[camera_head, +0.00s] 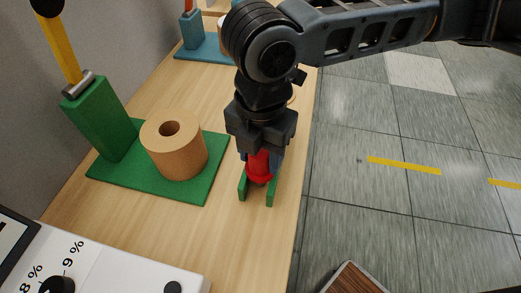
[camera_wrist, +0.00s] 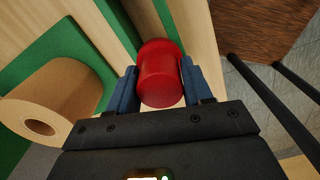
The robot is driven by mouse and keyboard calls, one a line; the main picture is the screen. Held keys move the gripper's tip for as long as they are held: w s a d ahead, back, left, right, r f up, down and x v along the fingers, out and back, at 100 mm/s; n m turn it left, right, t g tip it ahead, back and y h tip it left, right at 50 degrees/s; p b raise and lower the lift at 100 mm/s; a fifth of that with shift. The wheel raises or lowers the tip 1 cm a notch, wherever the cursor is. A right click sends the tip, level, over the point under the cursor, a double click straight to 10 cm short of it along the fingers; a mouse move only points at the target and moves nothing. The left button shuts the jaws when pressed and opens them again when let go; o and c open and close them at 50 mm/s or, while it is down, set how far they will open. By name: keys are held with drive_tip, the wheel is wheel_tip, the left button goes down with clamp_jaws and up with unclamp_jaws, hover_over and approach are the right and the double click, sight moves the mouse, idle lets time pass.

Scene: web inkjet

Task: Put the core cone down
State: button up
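The core cone is a red rounded piece (camera_head: 258,166), and it also shows in the wrist view (camera_wrist: 162,78). My gripper (camera_head: 261,158) points down, with its blue fingers on both sides of the cone, closed against it. In the wrist view my gripper (camera_wrist: 158,84) has one finger on each side of the red piece. A small green holder with two upright walls (camera_head: 271,191) stands on the bench directly under the cone. The cone's lower end is at or between these walls. I cannot tell whether it rests there.
A tan paper roll (camera_head: 180,155) stands on a green base (camera_head: 196,188) with a green post (camera_head: 101,118), left of my gripper. A white panel with knobs (camera_head: 115,265) is at the front left. A blue stand (camera_head: 190,35) is at the back. The wooden bench (camera_head: 245,245) ends just right of the holder.

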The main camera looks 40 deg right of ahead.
drive_tip(key=o, duration=0.4)
drive_tip(key=shift+c, duration=0.2)
wheel_tip(320, 180, up, 13)
drive_tip(key=p, duration=0.1)
idle(0.3)
